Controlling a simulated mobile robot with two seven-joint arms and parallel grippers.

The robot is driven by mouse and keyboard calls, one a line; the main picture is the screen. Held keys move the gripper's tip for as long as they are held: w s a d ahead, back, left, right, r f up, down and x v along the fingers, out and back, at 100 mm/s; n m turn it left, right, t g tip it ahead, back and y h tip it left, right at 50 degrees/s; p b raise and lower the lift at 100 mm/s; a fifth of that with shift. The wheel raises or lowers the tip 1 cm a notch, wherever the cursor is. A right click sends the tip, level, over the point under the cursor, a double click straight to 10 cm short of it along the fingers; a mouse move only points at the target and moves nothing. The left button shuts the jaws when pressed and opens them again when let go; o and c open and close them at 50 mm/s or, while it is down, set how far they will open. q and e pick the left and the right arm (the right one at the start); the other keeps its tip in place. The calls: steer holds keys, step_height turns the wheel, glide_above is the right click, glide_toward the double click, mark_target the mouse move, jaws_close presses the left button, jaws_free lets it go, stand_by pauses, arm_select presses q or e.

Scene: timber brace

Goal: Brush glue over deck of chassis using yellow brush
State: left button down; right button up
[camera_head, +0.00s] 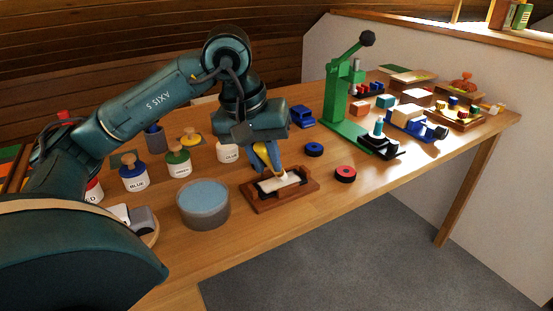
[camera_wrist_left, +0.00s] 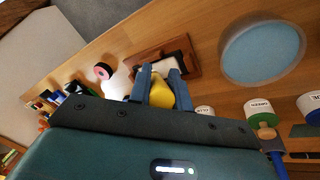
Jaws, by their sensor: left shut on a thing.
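My left gripper (camera_head: 262,158) is shut on the yellow brush (camera_head: 273,152), over the wooden cradle (camera_head: 296,193). It also shows in the left wrist view (camera_wrist_left: 160,88), with the yellow brush handle (camera_wrist_left: 161,96) between the blue fingers. The pale deck of the chassis (camera_head: 284,181) lies in the cradle, right under the brush. The bristle end is close to the deck; I cannot tell whether it touches. The white glue pot (camera_head: 228,154) stands behind and left of the cradle. My right gripper is not in view.
A round grey tub with a blue top (camera_head: 203,203) stands left of the cradle. Blue (camera_head: 133,183) and green (camera_head: 179,168) paint pots are further left. A blue ring (camera_head: 314,149), a red-faced wheel (camera_head: 345,174) and a green lever press (camera_head: 343,105) stand to the right.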

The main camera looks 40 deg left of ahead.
arm_select(q)
steer(key=shift+s+a, duration=0.15)
steer(key=shift+s, duration=0.25)
steer(key=shift+w+d+p, duration=0.25)
steer(key=shift+w, duration=0.25)
steer(key=shift+w+d+p, duration=0.2)
steer(key=shift+w+p, duration=0.05)
steer(key=shift+w, duration=0.2)
steer(key=shift+s+a+f+b, duration=0.1)
steer(key=shift+s+a+b, duration=0.15)
steer(key=shift+s+b, duration=0.25)
steer(key=shift+s+a+f+b, duration=0.1)
steer(key=shift+s+a+b, duration=0.2)
steer(key=shift+s, duration=0.25)
steer(key=shift+w+d+r, duration=0.1)
steer(key=shift+r, duration=0.1)
steer(key=shift+w+d+p, duration=0.2)
steer(key=shift+w+p, duration=0.2)
steer(key=shift+w, duration=0.05)
steer(key=shift+w+d+p, duration=0.2)
steer(key=shift+w+p, duration=0.15)
steer(key=shift+w, duration=0.1)
steer(key=shift+w+d+f+p, duration=0.1)
steer(key=shift+w+d+p, duration=0.1)
steer(key=shift+w, duration=0.3)
steer(key=shift+w+d+p, duration=0.1)
steer(key=shift+w+d, duration=0.05)
steer(key=shift+w, duration=0.3)
